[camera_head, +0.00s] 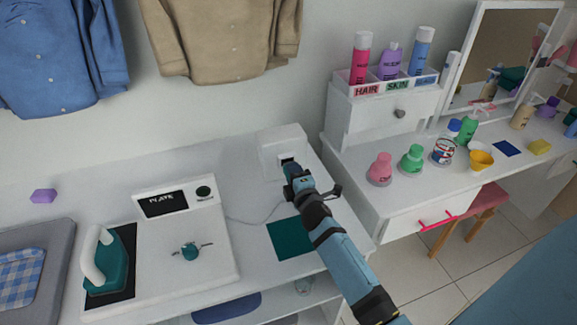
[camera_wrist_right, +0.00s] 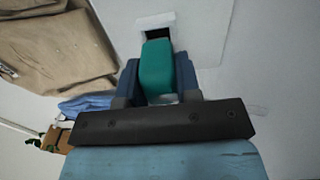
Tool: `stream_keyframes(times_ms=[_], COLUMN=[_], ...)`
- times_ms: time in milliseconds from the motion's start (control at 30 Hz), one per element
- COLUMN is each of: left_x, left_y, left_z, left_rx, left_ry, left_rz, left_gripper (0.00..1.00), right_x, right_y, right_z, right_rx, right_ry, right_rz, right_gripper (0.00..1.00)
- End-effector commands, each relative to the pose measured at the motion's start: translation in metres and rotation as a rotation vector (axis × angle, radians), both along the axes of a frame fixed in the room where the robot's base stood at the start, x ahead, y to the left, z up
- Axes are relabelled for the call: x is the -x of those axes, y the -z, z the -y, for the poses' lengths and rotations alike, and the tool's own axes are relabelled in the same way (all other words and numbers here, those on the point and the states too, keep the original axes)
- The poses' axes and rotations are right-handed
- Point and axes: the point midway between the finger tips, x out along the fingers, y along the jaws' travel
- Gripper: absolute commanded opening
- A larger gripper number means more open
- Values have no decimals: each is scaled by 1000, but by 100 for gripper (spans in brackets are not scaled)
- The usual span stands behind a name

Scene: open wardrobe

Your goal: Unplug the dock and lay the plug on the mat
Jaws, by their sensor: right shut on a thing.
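My right gripper (camera_head: 290,170) reaches to a white box (camera_head: 283,141) with a dark socket opening at the back of the counter. In the right wrist view the gripper (camera_wrist_right: 160,80) is shut on a teal plug (camera_wrist_right: 157,66). The plug's far end overlaps the dark socket opening (camera_wrist_right: 158,34); I cannot tell how deep it sits. A thin pale cord (camera_head: 250,221) runs from near my right gripper to the white dock (camera_head: 215,255) with its PLATE panel. The flat teal mat (camera_head: 290,239) lies bare on the counter, left of my right forearm. My left gripper is not in view.
A teal iron (camera_head: 106,276) stands on the dock's dark plate. A purple block (camera_head: 43,196) lies at left. The vanity (camera_head: 390,207) at right carries several bottles. Shirts hang above the counter.

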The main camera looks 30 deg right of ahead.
Motion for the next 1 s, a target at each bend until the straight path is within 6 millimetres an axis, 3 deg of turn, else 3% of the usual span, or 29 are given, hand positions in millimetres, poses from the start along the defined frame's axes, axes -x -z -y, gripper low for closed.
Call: stream_keyframes(times_ms=[467,1000], left_x=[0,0], left_y=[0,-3], left_z=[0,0], left_rx=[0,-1], left_ry=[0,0], left_rz=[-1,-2], left_gripper=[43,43], right_x=[4,30], right_y=[0,0], right_z=[-1,-7], right_rx=[0,-1], right_ry=[0,0], right_rz=[0,0], right_gripper=[3,3])
